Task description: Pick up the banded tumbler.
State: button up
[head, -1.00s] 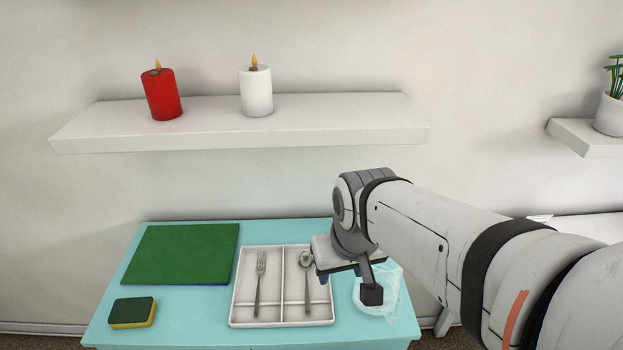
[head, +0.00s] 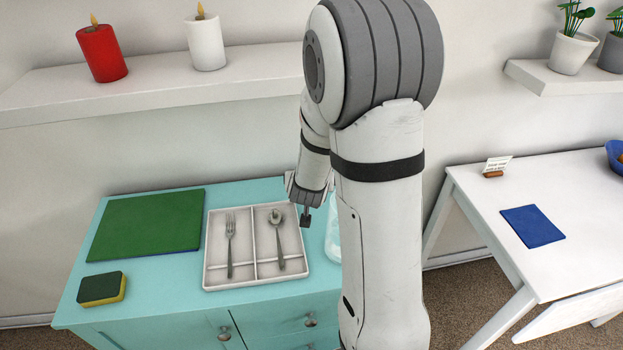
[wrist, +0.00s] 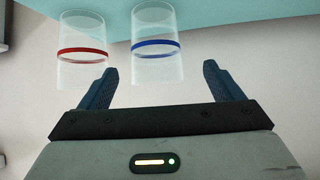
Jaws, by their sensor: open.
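Two clear tumblers show side by side in the wrist view, both banded: one has a red band (wrist: 84,50), the other a blue band (wrist: 155,45). My gripper (wrist: 158,78) is open and empty. The blue-banded tumbler lines up with the gap between the fingers, beyond their tips. The red-banded tumbler is to the left, above the left finger. In the head view a clear object (head: 333,242) on the teal cabinet is mostly hidden behind my arm; I cannot tell which tumbler it is.
On the teal cabinet (head: 155,262) are a cutlery tray (head: 243,273) with a fork and spoon, a green board (head: 146,226) and a sponge (head: 102,288). A shelf (head: 150,85) with candles is above. A white table (head: 585,190) with a blue mat stands right.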

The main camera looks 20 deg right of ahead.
jog(key=shift+d+x, duration=0.2)
jog(key=shift+x, duration=3.55)
jog(key=shift+s, duration=0.1)
jog(key=shift+c, duration=0.4)
jog(key=c, duration=1)
jog(key=shift+c, duration=0.5)
jog(key=shift+r, duration=0.1)
